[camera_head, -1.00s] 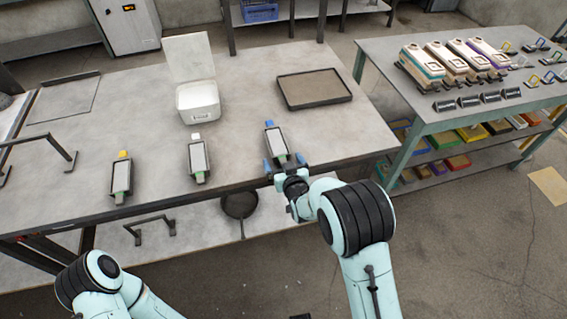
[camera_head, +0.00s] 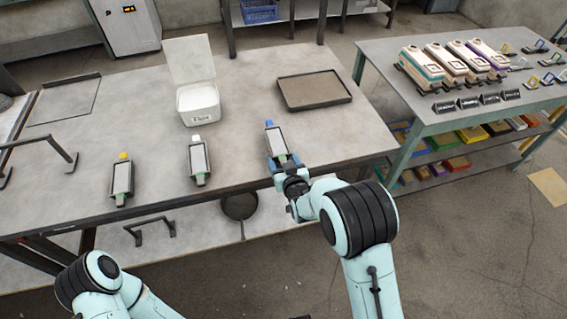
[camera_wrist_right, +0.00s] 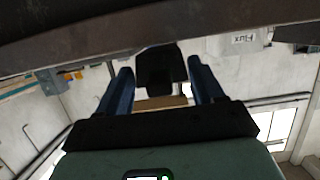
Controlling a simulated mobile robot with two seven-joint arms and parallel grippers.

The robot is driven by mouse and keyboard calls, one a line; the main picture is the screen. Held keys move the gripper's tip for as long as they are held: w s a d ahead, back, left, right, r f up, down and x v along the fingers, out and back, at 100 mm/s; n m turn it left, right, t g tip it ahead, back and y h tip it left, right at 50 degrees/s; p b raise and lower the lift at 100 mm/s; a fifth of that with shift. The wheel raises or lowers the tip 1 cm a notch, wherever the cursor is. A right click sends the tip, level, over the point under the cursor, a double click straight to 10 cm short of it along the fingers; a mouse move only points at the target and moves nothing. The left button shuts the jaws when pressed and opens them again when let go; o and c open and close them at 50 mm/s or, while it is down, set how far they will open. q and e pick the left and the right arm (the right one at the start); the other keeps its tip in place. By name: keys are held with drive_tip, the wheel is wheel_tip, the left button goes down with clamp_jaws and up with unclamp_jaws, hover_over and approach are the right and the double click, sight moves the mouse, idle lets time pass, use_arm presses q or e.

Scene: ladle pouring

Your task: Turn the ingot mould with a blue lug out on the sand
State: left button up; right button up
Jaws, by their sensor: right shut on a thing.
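The ingot mould with a blue lug (camera_head: 277,141) lies on the table near its front edge, pale on top with the blue lug at its far end. My right gripper (camera_head: 279,161) is shut on the near end of this mould, which appears to rest on the table. In the right wrist view, a dark block (camera_wrist_right: 160,70) sits between the blue fingers. A shallow dark tray (camera_head: 315,104) with a flat brownish fill, which looks like the sand, lies behind and to the right of the mould. My left gripper is out of view; only part of that arm shows at lower left.
A mould with a white lug (camera_head: 198,160) and one with a yellow lug (camera_head: 122,178) lie further left. An open white box (camera_head: 198,116) with white contents stands at the back. A side bench (camera_head: 425,110) stands right. The table between mould and tray is clear.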

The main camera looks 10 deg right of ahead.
drive_tip(key=shift+w+r+p, duration=0.15)
drive_tip(key=shift+r+p, duration=1.35)
drive_tip(key=shift+r, duration=1.8)
